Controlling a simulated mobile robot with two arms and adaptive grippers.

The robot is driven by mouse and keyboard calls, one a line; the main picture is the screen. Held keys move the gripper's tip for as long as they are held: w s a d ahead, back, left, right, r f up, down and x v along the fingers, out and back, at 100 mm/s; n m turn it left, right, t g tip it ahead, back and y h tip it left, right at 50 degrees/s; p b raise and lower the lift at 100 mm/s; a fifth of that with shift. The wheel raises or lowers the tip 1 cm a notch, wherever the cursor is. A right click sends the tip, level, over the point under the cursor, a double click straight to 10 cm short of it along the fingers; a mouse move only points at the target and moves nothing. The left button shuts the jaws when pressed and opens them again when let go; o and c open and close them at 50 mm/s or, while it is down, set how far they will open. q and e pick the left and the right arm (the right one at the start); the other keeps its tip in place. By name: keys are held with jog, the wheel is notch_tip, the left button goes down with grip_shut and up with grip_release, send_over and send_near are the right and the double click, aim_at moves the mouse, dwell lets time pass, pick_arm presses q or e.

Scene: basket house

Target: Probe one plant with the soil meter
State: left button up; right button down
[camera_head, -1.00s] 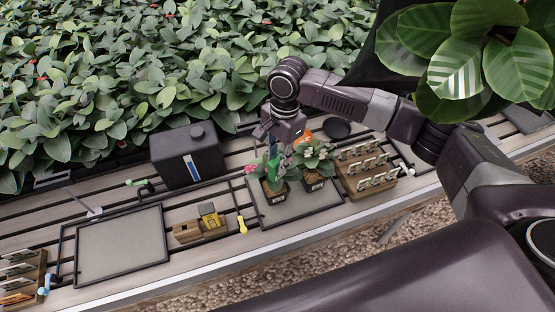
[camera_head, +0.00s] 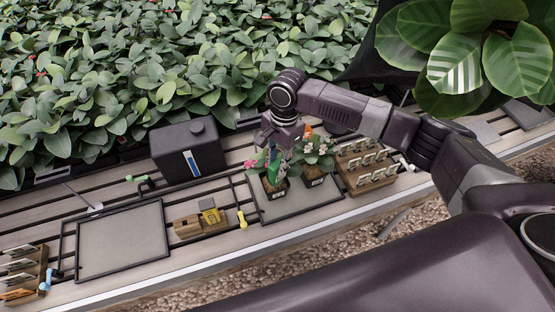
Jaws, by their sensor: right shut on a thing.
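Two small potted plants stand side by side on a grey tray (camera_head: 322,206): a left plant with pink flowers, its dark pot (camera_head: 275,191) at the front left, and a right plant (camera_head: 319,155) with pale flowers. My right gripper (camera_head: 275,158) points down above the left plant. It is shut on a slim bright green item, which looks like the soil meter (camera_head: 271,177), held about upright. The meter's lower end is hidden among the leaves and pot, so I cannot tell whether it is in the soil. My left gripper is out of view.
A wooden block with a yellow item (camera_head: 209,211) and a yellow-handled tool (camera_head: 242,219) lie left of the plants. A wooden rack (camera_head: 366,166) is close on the right. An empty grey tray (camera_head: 122,240) lies at left.

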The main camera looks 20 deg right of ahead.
jog(key=shift+f, duration=0.3)
jog(key=shift+f+b, duration=0.3)
jog(key=shift+f, duration=0.9)
dwell(1.2)
jog(key=c, duration=1.7)
grip_release()
jog(key=shift+o, duration=0.2)
jog(key=r, duration=0.8)
jog(key=d+r, duration=0.1)
jog(key=r, duration=0.3)
jog(key=shift+w+d, duration=0.1)
jog(key=shift+w, duration=0.25)
